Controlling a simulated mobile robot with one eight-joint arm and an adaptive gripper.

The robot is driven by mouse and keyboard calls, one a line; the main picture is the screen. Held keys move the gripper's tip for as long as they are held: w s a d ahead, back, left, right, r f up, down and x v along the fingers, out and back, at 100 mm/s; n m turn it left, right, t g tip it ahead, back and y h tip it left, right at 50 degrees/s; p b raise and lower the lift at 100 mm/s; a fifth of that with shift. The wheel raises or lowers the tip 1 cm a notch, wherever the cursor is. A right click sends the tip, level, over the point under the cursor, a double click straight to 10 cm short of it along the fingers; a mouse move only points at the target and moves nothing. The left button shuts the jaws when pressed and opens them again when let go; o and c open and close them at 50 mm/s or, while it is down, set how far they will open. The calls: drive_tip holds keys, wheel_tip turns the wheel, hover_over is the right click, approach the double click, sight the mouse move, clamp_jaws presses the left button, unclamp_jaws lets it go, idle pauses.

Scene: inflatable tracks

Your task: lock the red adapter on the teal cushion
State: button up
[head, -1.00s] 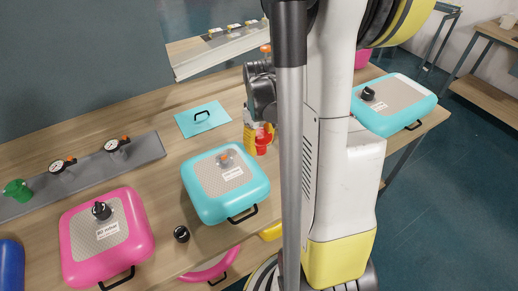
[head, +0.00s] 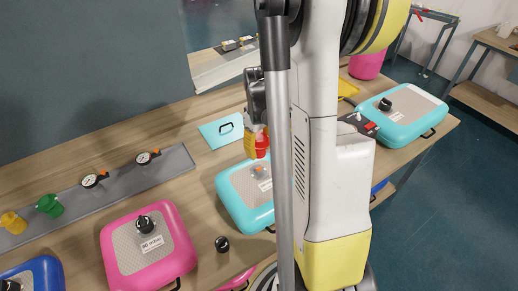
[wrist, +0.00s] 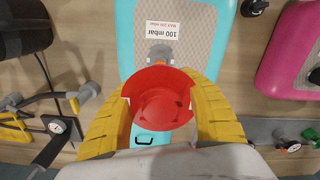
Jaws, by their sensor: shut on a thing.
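The red adapter (wrist: 158,108) is between the two yellow fingers of my gripper (wrist: 160,98), its open round mouth facing the wrist camera. In the head view my gripper (head: 257,140) holds the red adapter (head: 262,147) over the far part of the middle teal cushion (head: 232,208). That cushion (wrist: 127,40) has a grey mesh top, a "100 mbar" label and a grey valve (wrist: 160,53). In the wrist view the valve is just beyond the adapter and partly covered by it. I cannot tell whether they touch. My arm hides the cushion's right side.
A pink cushion (head: 184,240) and a loose black cap (head: 222,244) are to the left. Another teal cushion (head: 420,106) with a black cap is at right. A grey rail (head: 115,186) holds gauges, with green (head: 49,204) and yellow (head: 13,222) adapters. A teal plate (head: 208,137) lies behind.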

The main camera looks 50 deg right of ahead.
sight(259, 168)
drive_tip(key=shift+f+b, duration=2.45)
drive_tip(key=shift+f, duration=0.5)
drive_tip(key=shift+f+b, duration=2.05)
drive_tip(key=shift+b, duration=0.15)
drive_tip(key=n, duration=0.3)
drive_tip(key=shift+b, duration=0.3)
drive_tip(key=shift+n, duration=1.1)
drive_tip(key=shift+n+b, duration=0.3)
drive_tip(key=shift+n, duration=0.7)
drive_tip(key=n, duration=0.3)
